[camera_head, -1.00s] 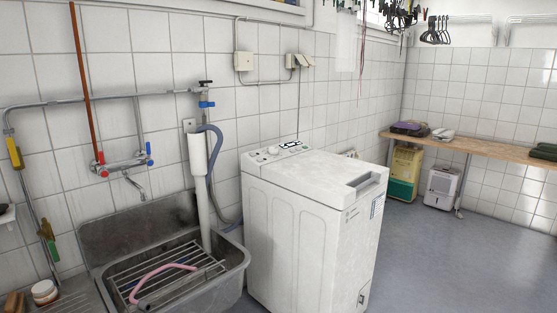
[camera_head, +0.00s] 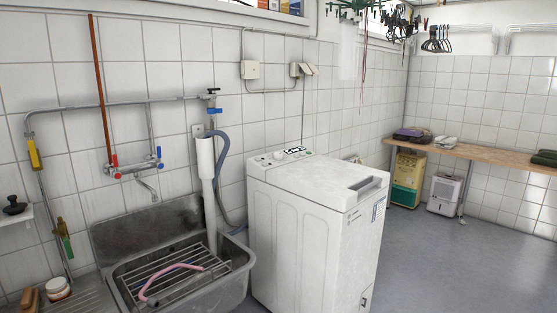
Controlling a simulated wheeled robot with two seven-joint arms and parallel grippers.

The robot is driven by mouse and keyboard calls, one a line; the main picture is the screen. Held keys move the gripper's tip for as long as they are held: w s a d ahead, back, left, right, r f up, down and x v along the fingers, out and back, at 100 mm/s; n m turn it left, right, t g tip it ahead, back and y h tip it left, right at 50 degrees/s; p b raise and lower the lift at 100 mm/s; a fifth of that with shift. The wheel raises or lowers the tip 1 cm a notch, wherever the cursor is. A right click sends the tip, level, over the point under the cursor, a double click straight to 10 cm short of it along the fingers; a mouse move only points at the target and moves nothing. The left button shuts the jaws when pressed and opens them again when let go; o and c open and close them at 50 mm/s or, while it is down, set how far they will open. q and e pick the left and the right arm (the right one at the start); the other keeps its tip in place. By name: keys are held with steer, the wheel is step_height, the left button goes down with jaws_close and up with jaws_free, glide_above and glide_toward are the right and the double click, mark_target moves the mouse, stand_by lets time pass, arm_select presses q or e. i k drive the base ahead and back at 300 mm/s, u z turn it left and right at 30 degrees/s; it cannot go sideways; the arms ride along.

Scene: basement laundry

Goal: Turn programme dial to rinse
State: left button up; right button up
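A white top-loading washing machine (camera_head: 310,225) stands on the floor in the middle of the view, against the tiled wall. Its control panel (camera_head: 280,156) is at the back of its top and has a small dark display (camera_head: 295,150). A pale round knob that looks like the programme dial (camera_head: 262,159) sits on the panel left of the display. The dial's markings are too small to read. The lid with its recessed handle (camera_head: 366,186) is shut. Neither of my grippers is in view.
A metal sink (camera_head: 243,262) with a rack and pink hose stands just left of the machine. A grey drain hose (camera_head: 219,150) and a white standpipe (camera_head: 206,172) rise between them. A wooden bench (camera_head: 478,152) is at the back right. Floor (camera_head: 440,260) right of the machine is clear.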

mark_target(277, 155)
steer(key=z, duration=0.6)
steer(key=i, duration=1.6)
steer(key=u, duration=0.75)
